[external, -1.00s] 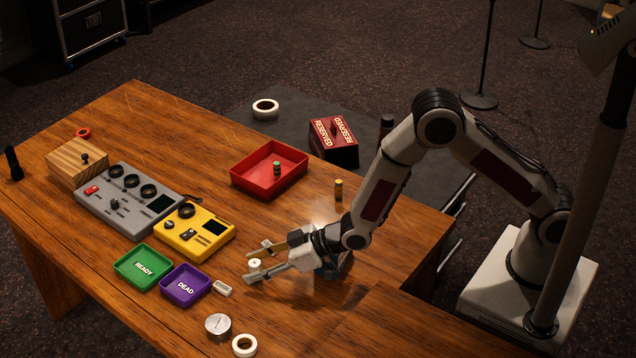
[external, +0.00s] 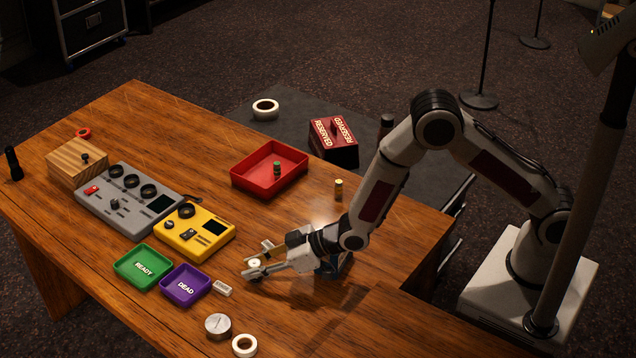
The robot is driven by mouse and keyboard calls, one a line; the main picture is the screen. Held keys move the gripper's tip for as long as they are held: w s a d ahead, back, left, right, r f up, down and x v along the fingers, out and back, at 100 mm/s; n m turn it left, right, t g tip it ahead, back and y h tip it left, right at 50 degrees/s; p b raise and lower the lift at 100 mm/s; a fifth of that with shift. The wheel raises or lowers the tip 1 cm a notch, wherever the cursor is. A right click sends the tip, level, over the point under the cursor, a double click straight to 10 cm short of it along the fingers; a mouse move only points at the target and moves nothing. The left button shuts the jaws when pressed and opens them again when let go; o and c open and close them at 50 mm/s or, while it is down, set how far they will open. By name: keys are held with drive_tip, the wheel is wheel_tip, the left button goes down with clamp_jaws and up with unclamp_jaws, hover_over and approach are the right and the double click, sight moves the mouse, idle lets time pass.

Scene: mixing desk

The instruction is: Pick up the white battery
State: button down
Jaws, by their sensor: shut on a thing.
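The white battery (external: 254,262) stands on the wooden desk, right of the purple tray. Only its pale round top shows clearly between the fingers. My gripper (external: 257,261) is low over the desk and shut on the white battery, one finger on each side. The lower part of the battery is hidden by the near finger. I cannot see any gap between the battery and the desk.
A purple DEAD tray (external: 186,299) and a green READY tray (external: 127,276) lie left of my gripper. A silver tin (external: 217,323) is in front.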

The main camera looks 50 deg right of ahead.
sight(255, 261)
drive_tip(key=shift+r, duration=0.15)
drive_tip(key=shift+r, duration=4.9)
drive_tip(key=shift+d, duration=0.1)
